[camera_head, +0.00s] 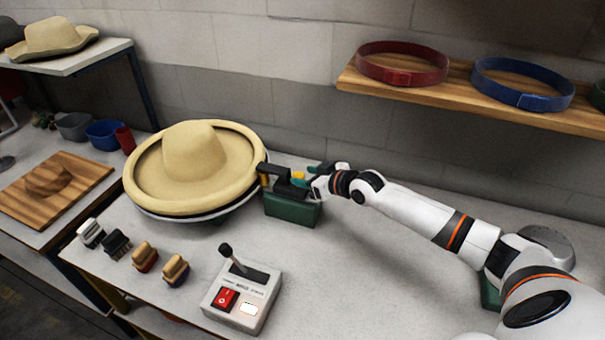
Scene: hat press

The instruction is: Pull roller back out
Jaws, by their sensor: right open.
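My right gripper (284,180) is at the end of the white right arm, above a dark green box (292,207) at the middle of the table. The gripper is open, with its fingers close to the right rim of the straw hat. A small yellow part shows beside the fingers. I cannot clearly make out the roller, which may be hidden by the gripper. The wide tan hat (195,150) sits on a round dark base on the table. My left gripper is not in view.
A control box (243,294) with a black lever and red switch stands at the front. Several brushes (145,256) lie to its left. A shelf (480,98) with red and blue hat bands hangs at upper right. The table between control box and right arm is clear.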

